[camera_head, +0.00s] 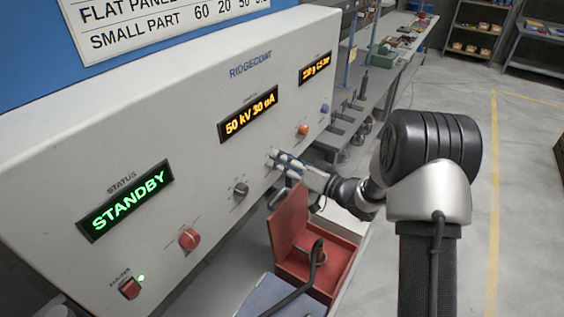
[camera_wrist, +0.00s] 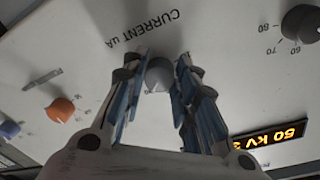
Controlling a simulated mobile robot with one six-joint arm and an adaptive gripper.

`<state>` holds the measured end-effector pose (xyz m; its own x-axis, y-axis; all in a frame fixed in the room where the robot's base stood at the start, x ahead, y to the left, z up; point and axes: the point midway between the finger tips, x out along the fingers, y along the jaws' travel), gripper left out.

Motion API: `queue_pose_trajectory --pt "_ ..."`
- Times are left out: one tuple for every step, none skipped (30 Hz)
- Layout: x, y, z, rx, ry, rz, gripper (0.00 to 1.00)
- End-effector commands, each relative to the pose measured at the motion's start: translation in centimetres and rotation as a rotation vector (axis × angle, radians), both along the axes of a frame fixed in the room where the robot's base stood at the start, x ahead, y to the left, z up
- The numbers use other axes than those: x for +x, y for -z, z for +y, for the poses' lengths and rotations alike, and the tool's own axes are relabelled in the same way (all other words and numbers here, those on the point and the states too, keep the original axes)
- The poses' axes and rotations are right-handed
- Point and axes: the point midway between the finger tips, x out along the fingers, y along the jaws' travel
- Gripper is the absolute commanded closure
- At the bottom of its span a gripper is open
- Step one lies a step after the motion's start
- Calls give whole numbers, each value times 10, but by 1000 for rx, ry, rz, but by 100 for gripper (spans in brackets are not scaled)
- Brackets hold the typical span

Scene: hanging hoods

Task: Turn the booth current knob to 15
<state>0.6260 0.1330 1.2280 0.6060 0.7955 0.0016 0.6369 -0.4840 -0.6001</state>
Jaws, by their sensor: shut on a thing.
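The booth current knob (camera_wrist: 158,75) is a small grey knob under the "CURRENT uA" label in the wrist view. My gripper (camera_wrist: 160,72) has a finger on each side of it and is shut on it. The middle display (camera_head: 249,114) reads "50 kV 30 uA" in amber. The knob's own scale is not readable.
A dark knob (camera_head: 241,189) and a red knob (camera_head: 189,239) lie to the left on the panel. An orange knob (camera_head: 303,130) and a blue one (camera_head: 325,108) lie to the right. The green status display (camera_head: 127,201) reads "STANDBY". An open red box (camera_head: 289,222) stands below my gripper.

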Motion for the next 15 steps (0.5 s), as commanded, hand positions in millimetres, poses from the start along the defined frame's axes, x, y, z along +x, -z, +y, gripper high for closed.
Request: queue_pose_trajectory --pt "0 1 0 -10 0 -16 97" --pt "0 1 0 -17 0 -27 97" --pt "0 2 0 -28 -1 -44 97" --pt "0 2 0 -37 -1 -58 97" --pt "0 3 0 -48 0 -73 97" --pt "0 3 0 -63 0 -97 97" --pt "0 3 0 -76 0 -116 97" --pt "0 4 0 -88 1 -136 97" --pt "1 4 0 -107 0 -164 97" --pt "1 5 0 -121 0 -187 97" --pt "1 5 0 -137 0 -209 97" --pt "1 5 0 -157 1 -241 97" --pt "1 5 -1 -173 0 -264 97" --pt "1 5 -1 -189 1 -289 97" --pt "1 5 -1 -210 1 -321 97"
